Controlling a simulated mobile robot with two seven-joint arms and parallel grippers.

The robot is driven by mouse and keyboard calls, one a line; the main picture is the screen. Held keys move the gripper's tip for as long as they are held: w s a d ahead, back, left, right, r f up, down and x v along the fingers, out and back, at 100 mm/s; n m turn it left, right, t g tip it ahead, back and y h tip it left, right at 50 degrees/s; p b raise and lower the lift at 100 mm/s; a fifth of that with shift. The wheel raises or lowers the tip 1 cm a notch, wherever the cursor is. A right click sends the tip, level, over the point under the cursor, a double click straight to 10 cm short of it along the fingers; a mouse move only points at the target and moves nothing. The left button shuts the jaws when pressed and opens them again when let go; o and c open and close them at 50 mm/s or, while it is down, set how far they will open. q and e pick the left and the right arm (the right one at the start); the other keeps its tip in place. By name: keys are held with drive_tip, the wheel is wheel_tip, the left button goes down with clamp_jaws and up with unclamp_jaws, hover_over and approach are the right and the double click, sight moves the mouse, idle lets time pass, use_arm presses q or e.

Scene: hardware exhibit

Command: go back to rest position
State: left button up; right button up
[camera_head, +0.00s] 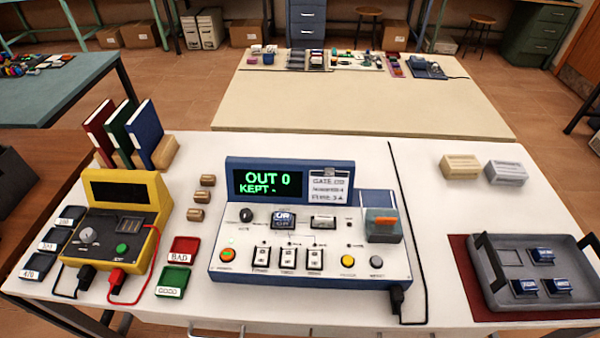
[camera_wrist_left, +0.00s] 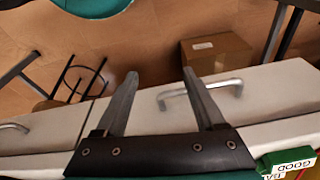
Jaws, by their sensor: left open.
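My left gripper (camera_wrist_left: 160,76) shows only in the left wrist view. Its two dark fingers are spread apart, with nothing between them. Beyond the fingers are a white drawer front with a metal handle (camera_wrist_left: 205,91) and the brown floor. Neither arm shows in the head view, and my right gripper is in no view.
The white table holds a blue-and-white console (camera_head: 310,250) reading OUT 0, a yellow meter (camera_head: 120,230), a red BAD tray (camera_head: 184,250), a green GOOD tray (camera_head: 173,283) and a grey tray (camera_head: 515,245) with blue modules. A green GOOD label block (camera_wrist_left: 290,163) sits at the wrist view's lower right.

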use_arm(q)
drive_tip(key=s+a+f+b, duration=0.1)
drive_tip(key=s+f+b, duration=0.2)
drive_tip(key=s+f, duration=0.5)
drive_tip(key=s+a+f+g+b, duration=0.1)
drive_tip(key=s+f+b, duration=0.2)
drive_tip(key=s+f, duration=0.5)
wheel_tip(320, 180, down, 6)
drive_tip(key=shift+s+a+f, duration=0.15)
drive_tip(key=shift+a+f, duration=0.1)
drive_tip(key=shift+a, duration=0.15)
